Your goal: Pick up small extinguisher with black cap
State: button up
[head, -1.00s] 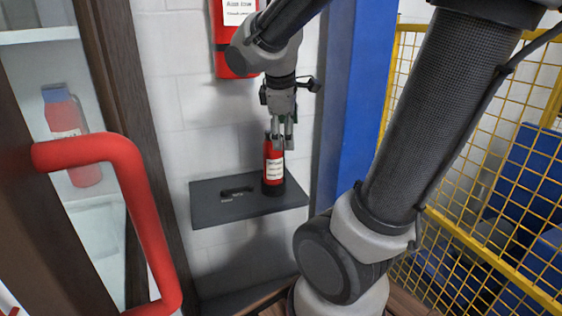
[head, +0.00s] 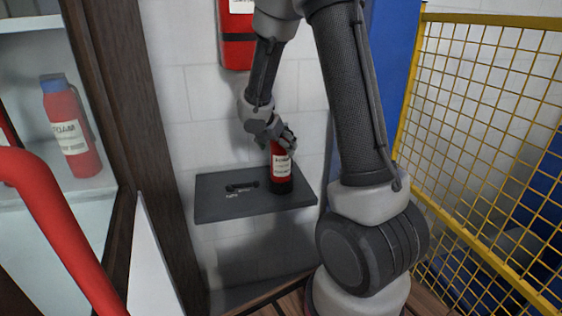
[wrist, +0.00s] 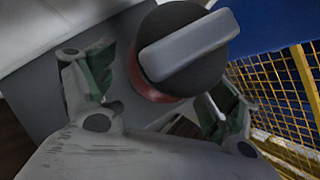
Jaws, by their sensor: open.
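The small red extinguisher (head: 281,172) with a white label and dark base stands upright on the grey wall shelf (head: 215,207). Its top is hidden by my gripper in the head view. In the wrist view, its round black cap (wrist: 205,75) with a grey lever and a red rim below shows at the upper middle. My gripper (head: 283,139) is at the extinguisher's top, tilted down from the upper left. In the wrist view my gripper (wrist: 163,80) is open, with one finger on each side of the cap's lower edge. I cannot tell whether a finger touches it.
A larger red extinguisher (head: 237,50) hangs on the wall above. A bottle-like red extinguisher (head: 70,128) stands in the cabinet at left, behind a red handle (head: 50,215). A yellow mesh fence (head: 480,130) stands at right.

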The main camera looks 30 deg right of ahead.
jog(key=shift+w+d+f, duration=0.2)
jog(key=shift+d+f, duration=0.15)
jog(key=shift+f, duration=0.25)
grip_shut()
jog(key=shift+r, duration=0.1)
